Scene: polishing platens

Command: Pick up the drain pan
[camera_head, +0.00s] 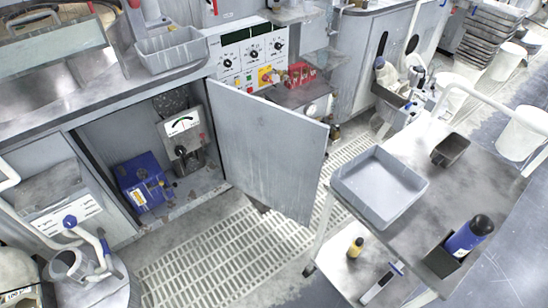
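A shallow grey rectangular pan (380,190) with raised walls lies on the top of a grey cart at the right; it looks like the drain pan. It appears empty, and its left corner is close to the cart's edge. A second grey open tray (172,52) sits on the counter at the upper left, so I cannot be fully sure which one is meant. I cannot make out either of my grippers in the head view, and nothing is seen holding the pan.
The cart top (455,195) also bears a small dark tray (450,150) and a blue bottle (468,236) in a dark holder. An open cabinet door (265,145) juts over the floor grating (225,260), beside a blue pump (145,183).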

